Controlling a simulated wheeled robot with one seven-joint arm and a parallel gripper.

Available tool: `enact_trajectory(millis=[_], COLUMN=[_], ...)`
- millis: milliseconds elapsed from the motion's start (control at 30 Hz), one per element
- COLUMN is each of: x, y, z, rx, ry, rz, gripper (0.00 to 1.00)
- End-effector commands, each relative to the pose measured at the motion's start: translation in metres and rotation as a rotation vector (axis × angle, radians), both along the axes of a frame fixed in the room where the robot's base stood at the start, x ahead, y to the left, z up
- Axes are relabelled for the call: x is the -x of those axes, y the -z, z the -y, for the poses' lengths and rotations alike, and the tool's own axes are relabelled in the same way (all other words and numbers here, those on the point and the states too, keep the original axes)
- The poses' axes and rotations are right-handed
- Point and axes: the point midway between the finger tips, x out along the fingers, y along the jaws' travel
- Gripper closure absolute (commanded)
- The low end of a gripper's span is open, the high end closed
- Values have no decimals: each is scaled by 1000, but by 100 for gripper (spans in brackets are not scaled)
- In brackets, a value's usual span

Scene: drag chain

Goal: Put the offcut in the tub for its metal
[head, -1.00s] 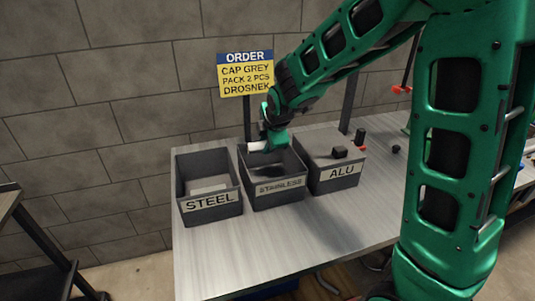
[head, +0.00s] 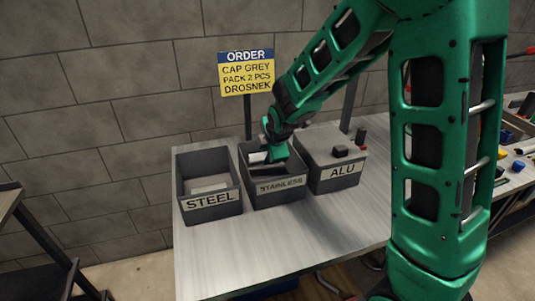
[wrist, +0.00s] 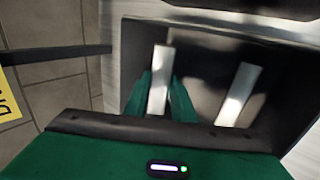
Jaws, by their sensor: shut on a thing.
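My gripper (head: 274,155) points down into the middle tub, labelled STAINLESS (head: 281,188); its fingers are partly hidden by the tub wall. In the wrist view my gripper (wrist: 160,95) is shut on a pale metal offcut (wrist: 160,78), a flat bar held between the green fingers inside the tub walls. A second pale bar (wrist: 238,95) lies in the same tub to the right, apart from the fingers. The STEEL tub (head: 210,201) stands to the left with a pale piece inside. The ALU tub (head: 340,174) stands to the right.
The tubs stand in a row on a grey bench (head: 260,240), with bare bench in front. A black block (head: 340,151) shows at the ALU tub. An order sign (head: 246,73) stands behind the tubs. Small parts lie at far right.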

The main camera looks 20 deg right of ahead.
Motion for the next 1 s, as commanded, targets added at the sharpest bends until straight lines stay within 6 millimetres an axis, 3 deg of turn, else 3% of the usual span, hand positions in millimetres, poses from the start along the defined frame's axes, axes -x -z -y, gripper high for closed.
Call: enact_trajectory(millis=[133, 167, 233, 633, 733, 1000], x=[0, 0, 0, 0, -1, 24], y=[1, 2, 1, -3, -14, -48], z=[0, 0, 0, 0, 0, 0], rx=[0, 0, 0, -1, -1, -1], ry=[0, 0, 0, 1, 0, 0], rz=[0, 0, 0, 3, 4, 5], gripper=[100, 72, 58, 58, 58, 58])
